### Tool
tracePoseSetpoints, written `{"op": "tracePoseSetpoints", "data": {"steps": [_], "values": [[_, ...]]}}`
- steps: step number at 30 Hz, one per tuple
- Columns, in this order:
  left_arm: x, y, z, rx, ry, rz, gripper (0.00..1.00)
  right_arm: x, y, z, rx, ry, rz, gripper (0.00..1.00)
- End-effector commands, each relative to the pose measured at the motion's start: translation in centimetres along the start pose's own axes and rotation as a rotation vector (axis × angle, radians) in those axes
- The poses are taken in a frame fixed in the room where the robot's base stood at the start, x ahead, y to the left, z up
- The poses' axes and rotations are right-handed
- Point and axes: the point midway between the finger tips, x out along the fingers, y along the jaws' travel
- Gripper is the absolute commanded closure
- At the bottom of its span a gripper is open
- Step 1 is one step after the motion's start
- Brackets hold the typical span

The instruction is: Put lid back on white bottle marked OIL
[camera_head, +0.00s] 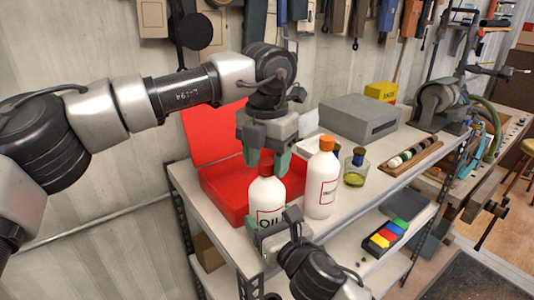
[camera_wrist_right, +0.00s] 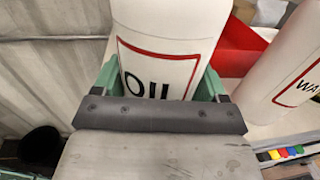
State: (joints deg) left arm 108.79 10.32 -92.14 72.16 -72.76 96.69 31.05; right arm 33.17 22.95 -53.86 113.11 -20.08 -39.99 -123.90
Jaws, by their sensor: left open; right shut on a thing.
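The white OIL bottle (camera_head: 266,196) stands upright at the front of the shelf top. It also fills the upper middle of the right wrist view (camera_wrist_right: 160,70), its top cut off. The orange-red lid (camera_head: 266,163) shows at the top of the bottle, between the left gripper's fingers. Whether it is fully seated I cannot tell. My left gripper (camera_head: 267,158) points down over the bottle, its fingers apart on either side of the lid. My right gripper (camera_head: 272,232) is shut on the lower part of the bottle; its green fingers also show in the wrist view (camera_wrist_right: 158,88).
A second white bottle (camera_head: 321,187) with an orange cap stands close to the right. Behind is an open red box (camera_head: 222,190). A small jar (camera_head: 356,172) of yellowish liquid, a grey box (camera_head: 360,120) and a wooden rack (camera_head: 411,158) stand farther right.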

Motion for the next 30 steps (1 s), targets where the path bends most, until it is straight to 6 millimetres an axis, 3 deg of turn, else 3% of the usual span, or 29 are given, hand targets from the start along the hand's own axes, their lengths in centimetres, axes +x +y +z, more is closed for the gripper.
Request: {"op": "tracePoseSetpoints", "data": {"steps": [2,12,19,20,21,25,30], "values": [[0.02,0.01,0.00,0.000,0.000,0.000,0.47,0.00,-0.02,-0.21,-0.001,0.004,-0.001,0.93],[-0.01,0.00,0.00,0.001,0.000,0.000,0.96,0.00,-0.02,-0.20,-0.001,0.004,-0.001,0.93],[-0.01,-0.02,0.00,0.006,0.000,0.000,0.97,0.00,-0.02,-0.20,-0.001,0.004,-0.001,0.93],[-0.01,-0.02,0.00,0.006,0.000,0.000,0.67,0.00,-0.02,-0.20,-0.001,0.004,-0.001,0.93],[-0.01,-0.02,0.00,0.006,0.000,0.000,0.61,0.00,-0.02,-0.20,-0.001,0.004,-0.001,0.93],[-0.01,-0.02,0.00,0.006,0.000,0.000,0.41,0.00,-0.02,-0.20,-0.001,0.004,-0.001,0.93],[-0.01,-0.01,0.00,0.006,0.000,0.000,0.39,0.00,-0.01,-0.19,-0.001,0.004,-0.001,0.93]]}}
